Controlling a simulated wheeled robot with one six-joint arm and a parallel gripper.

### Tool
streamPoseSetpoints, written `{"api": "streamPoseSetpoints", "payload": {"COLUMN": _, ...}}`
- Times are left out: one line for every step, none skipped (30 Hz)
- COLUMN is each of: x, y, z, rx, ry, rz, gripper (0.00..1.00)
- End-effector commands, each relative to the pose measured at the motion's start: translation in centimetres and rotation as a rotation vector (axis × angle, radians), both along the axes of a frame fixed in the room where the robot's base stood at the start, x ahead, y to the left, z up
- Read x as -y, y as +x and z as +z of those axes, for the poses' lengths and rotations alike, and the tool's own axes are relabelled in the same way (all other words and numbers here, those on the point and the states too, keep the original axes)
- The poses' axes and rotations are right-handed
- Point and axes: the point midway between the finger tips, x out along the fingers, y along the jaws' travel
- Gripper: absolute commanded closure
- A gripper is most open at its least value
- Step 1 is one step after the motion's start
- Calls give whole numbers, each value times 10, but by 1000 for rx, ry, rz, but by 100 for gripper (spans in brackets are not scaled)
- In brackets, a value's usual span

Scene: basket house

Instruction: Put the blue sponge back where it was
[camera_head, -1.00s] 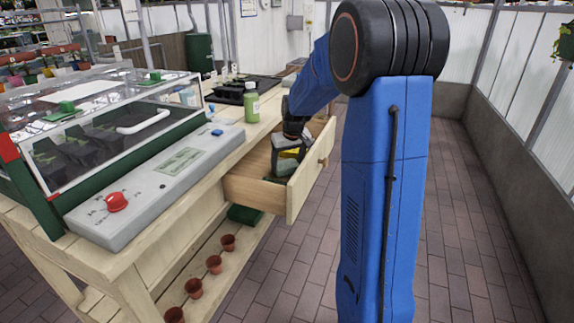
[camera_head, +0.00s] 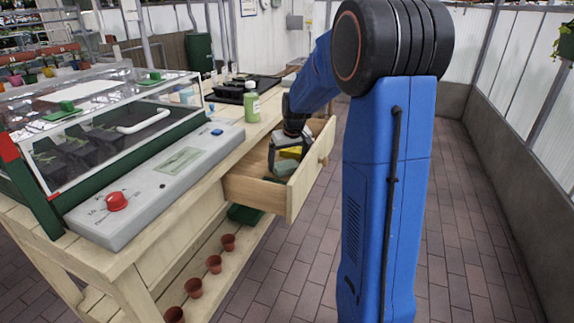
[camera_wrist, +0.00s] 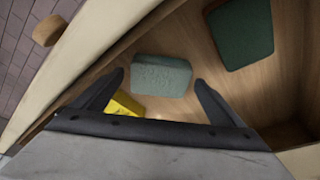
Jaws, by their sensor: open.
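A pale blue-green sponge (camera_wrist: 161,75) lies on the floor of the open wooden drawer (camera_head: 256,191). In the wrist view it sits between and slightly ahead of the fingertips of my gripper (camera_wrist: 158,82), with gaps on both sides. My gripper is open, and reaches down into the drawer in the head view (camera_head: 288,146). A yellow object (camera_wrist: 123,105) lies near the left finger, partly hidden by my gripper. A dark green pad (camera_wrist: 242,32) lies apart from the sponge, at the upper right in the wrist view.
The drawer front with its round knob (camera_wrist: 48,31) stands to the left in the wrist view. The workbench carries a green bottle (camera_head: 252,102), black trays (camera_head: 235,90) and a grey control panel (camera_head: 160,172). Small pots (camera_head: 214,264) stand on the shelf below. The brick aisle is clear.

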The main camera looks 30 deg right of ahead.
Motion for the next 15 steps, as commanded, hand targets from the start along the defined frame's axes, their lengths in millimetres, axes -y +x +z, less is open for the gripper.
{"api": "streamPoseSetpoints", "payload": {"x": 0, "y": -2, "z": 9, "rx": 4, "ry": -1, "rz": 0, "gripper": 8}}
{"api": "streamPoseSetpoints", "payload": {"x": 0, "y": -3, "z": 14, "rx": 5, "ry": -2, "rz": 0, "gripper": 8}}
{"api": "streamPoseSetpoints", "payload": {"x": 0, "y": -5, "z": 21, "rx": 5, "ry": -2, "rz": 0, "gripper": 8}}
{"api": "streamPoseSetpoints", "payload": {"x": -1, "y": -7, "z": 27, "rx": 5, "ry": -2, "rz": 0, "gripper": 8}}
{"api": "streamPoseSetpoints", "payload": {"x": -1, "y": -9, "z": 33, "rx": 6, "ry": -2, "rz": 0, "gripper": 8}}
{"api": "streamPoseSetpoints", "payload": {"x": -1, "y": -12, "z": 41, "rx": 5, "ry": -2, "rz": 0, "gripper": 8}}
{"api": "streamPoseSetpoints", "payload": {"x": -1, "y": -13, "z": 46, "rx": 5, "ry": -2, "rz": 0, "gripper": 8}}
{"api": "streamPoseSetpoints", "payload": {"x": -2, "y": -15, "z": 52, "rx": 4, "ry": -1, "rz": 0, "gripper": 8}}
{"api": "streamPoseSetpoints", "payload": {"x": -2, "y": -17, "z": 59, "rx": 4, "ry": -1, "rz": 0, "gripper": 8}}
{"api": "streamPoseSetpoints", "payload": {"x": -2, "y": -19, "z": 65, "rx": 5, "ry": -2, "rz": 0, "gripper": 8}}
{"api": "streamPoseSetpoints", "payload": {"x": -2, "y": -20, "z": 70, "rx": 4, "ry": -1, "rz": 0, "gripper": 8}}
{"api": "streamPoseSetpoints", "payload": {"x": -2, "y": -22, "z": 76, "rx": 4, "ry": -1, "rz": 0, "gripper": 8}}
{"api": "streamPoseSetpoints", "payload": {"x": -3, "y": -24, "z": 80, "rx": 4, "ry": -1, "rz": 0, "gripper": 8}}
{"api": "streamPoseSetpoints", "payload": {"x": -3, "y": -25, "z": 84, "rx": 3, "ry": -1, "rz": 0, "gripper": 8}}
{"api": "streamPoseSetpoints", "payload": {"x": -3, "y": -27, "z": 89, "rx": 3, "ry": -1, "rz": 0, "gripper": 8}}
